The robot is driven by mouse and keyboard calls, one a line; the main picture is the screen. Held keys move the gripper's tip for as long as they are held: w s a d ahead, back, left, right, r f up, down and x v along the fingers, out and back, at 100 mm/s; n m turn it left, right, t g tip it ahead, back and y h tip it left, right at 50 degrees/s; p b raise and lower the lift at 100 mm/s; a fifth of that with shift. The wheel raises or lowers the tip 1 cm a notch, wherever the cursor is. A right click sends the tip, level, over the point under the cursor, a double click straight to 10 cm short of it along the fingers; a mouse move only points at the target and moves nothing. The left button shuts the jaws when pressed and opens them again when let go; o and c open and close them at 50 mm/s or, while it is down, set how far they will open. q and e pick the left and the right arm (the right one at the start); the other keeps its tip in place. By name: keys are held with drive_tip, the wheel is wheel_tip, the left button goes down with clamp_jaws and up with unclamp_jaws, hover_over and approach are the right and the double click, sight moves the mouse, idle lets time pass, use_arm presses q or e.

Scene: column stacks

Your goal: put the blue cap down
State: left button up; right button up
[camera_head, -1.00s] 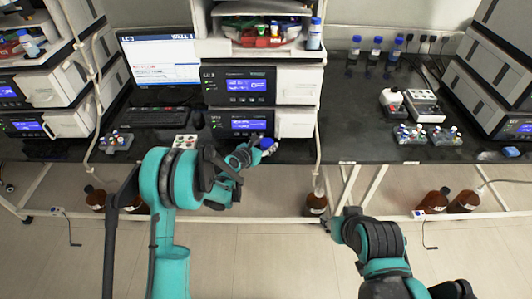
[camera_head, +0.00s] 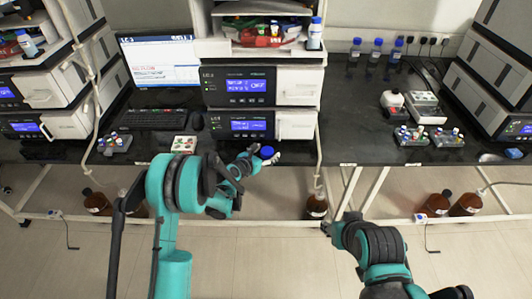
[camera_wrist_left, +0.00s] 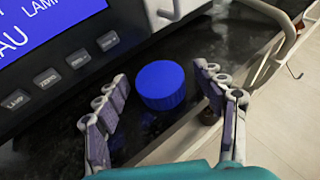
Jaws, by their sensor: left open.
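The blue cap (camera_head: 267,152) is at the front of the black bench, below the lower instrument panel. In the left wrist view the round, ribbed blue cap (camera_wrist_left: 161,85) appears to rest on the dark bench top (camera_wrist_left: 65,152), close to its front edge. My left gripper (camera_head: 265,156) is around it. In the left wrist view the fingers of my left gripper (camera_wrist_left: 160,103) are spread, one on each side of the cap, with a visible gap on both sides.
A stacked instrument (camera_head: 238,87) with lit screens stands right behind the cap. A white and grey rack (camera_head: 184,145) lies to the left, near a keyboard (camera_head: 155,118). A thin tube (camera_head: 318,150) hangs at the right.

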use_arm(q)
drive_tip(key=shift+r, duration=0.2)
drive_tip(key=s+a+r+m+g+y+p, duration=0.1)
drive_tip(key=s+a+r+m+y+p, duration=0.1)
drive_tip(key=s+a+r+m, duration=0.5)
drive_tip(key=s+a+r+m+g+y+p, duration=0.1)
drive_tip(key=s+a+r+m+g+p, duration=0.1)
drive_tip(key=s+r+m, duration=0.85)
drive_tip(key=s+a+m+g+y, duration=0.1)
drive_tip(key=s+a+m, duration=0.3)
drive_tip(key=s, duration=0.7)
drive_tip(key=s+a+m+y, duration=0.3)
drive_tip(key=s+m, duration=0.5)
drive_tip(key=s, duration=0.3)
drive_tip(key=shift+s+a+r+g, duration=0.15)
drive_tip(key=shift+a+r+g, duration=0.2)
drive_tip(key=shift+a, duration=0.35)
